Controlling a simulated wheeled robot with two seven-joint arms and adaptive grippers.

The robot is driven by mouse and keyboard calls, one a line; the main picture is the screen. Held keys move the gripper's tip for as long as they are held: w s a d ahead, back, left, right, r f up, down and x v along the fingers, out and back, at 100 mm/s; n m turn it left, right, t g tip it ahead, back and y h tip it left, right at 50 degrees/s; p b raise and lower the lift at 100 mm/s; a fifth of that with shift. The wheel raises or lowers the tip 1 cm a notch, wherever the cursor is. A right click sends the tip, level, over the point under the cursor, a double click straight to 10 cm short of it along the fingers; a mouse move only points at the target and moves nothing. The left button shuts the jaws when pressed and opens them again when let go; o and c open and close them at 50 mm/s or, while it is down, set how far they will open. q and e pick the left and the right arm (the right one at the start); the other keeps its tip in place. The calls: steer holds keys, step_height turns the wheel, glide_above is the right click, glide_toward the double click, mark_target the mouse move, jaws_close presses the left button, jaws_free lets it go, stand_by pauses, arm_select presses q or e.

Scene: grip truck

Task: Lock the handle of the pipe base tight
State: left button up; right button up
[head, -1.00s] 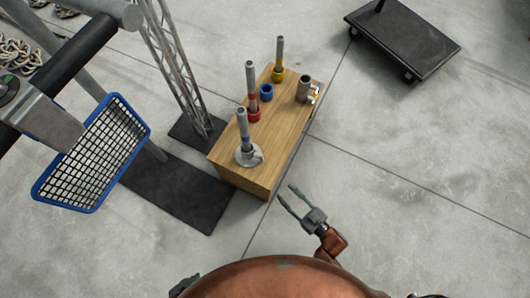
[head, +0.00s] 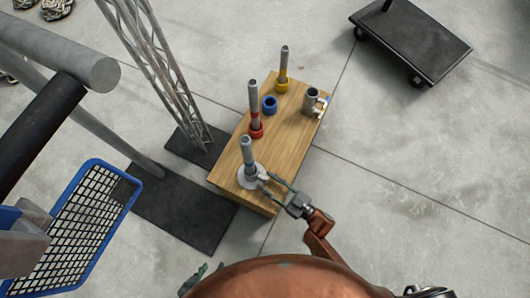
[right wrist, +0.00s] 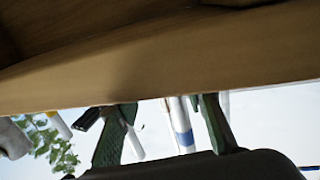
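The pipe base (head: 243,181) is a grey round flange on the near end of the wooden box. An upright grey pipe (head: 246,150) with a blue band stands in it. Its small handle at the right side is partly hidden by my right gripper (head: 267,185). That gripper is open, with its fingertips close beside the base; contact cannot be told. In the right wrist view the two fingers (right wrist: 163,112) are apart, with a blue-banded pipe (right wrist: 181,125) seen between them. Only green finger parts of my left gripper (head: 200,276) show at the bottom edge.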

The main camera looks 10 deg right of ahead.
steer(key=shift+w+a, duration=0.35)
steer(key=shift+w, duration=0.05)
jaws_close()
